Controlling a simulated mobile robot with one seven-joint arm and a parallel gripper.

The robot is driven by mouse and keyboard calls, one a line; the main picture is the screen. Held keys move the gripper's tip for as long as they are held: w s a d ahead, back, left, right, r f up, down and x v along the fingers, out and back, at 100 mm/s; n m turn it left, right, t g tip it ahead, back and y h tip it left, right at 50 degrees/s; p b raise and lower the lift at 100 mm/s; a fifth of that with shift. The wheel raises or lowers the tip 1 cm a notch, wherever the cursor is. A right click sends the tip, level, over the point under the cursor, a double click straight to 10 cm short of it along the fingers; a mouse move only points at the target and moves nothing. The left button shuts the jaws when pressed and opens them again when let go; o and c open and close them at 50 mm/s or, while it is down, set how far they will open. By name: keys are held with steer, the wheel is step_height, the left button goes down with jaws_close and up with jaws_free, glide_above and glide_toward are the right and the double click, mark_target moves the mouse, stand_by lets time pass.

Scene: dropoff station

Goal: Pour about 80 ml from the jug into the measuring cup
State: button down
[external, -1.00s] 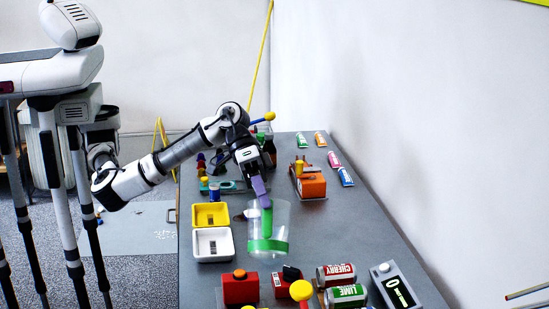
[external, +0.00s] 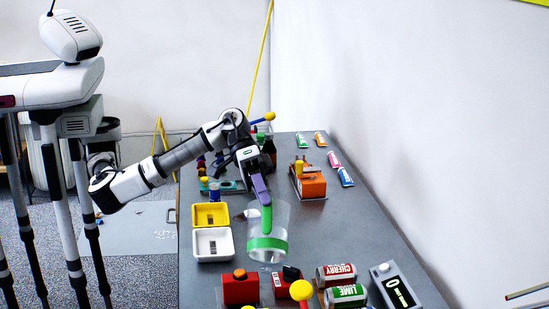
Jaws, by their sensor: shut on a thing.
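A clear jug (external: 282,222) with a green band and green handle is over the middle of the table. My gripper (external: 265,201) has purple fingers and is shut on the jug's green handle from above. The jug looks tilted, with its base towards the camera. I cannot tell whether it touches the table or how much liquid is in it. I cannot pick out the measuring cup for sure; it may be hidden behind the jug or my arm.
A yellow tray (external: 196,222) and a white tray (external: 199,257) lie left of the jug. A red box (external: 240,290), cans (external: 336,275) and a display (external: 396,289) stand in front. An orange device (external: 312,184) stands behind right.

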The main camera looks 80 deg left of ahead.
steer(key=shift+w+a+f+h+b, duration=0.1)
steer(key=shift+a+h+b, duration=0.35)
steer(key=shift+b, duration=0.3)
steer(key=shift+w+a+f+h+b, duration=0.1)
steer(key=shift+a+h+b, duration=0.15)
steer(key=shift+a+b, duration=0.35)
stand_by(0.6)
steer(key=shift+d+b, duration=0.1)
steer(key=shift+b, duration=0.25)
steer(key=shift+s+d, duration=0.15)
steer(key=shift+d, duration=0.05)
steer(key=shift+a+f+n+h+b, duration=0.1)
steer(key=shift+n+h+b, duration=0.2)
steer(key=shift+b, duration=0.1)
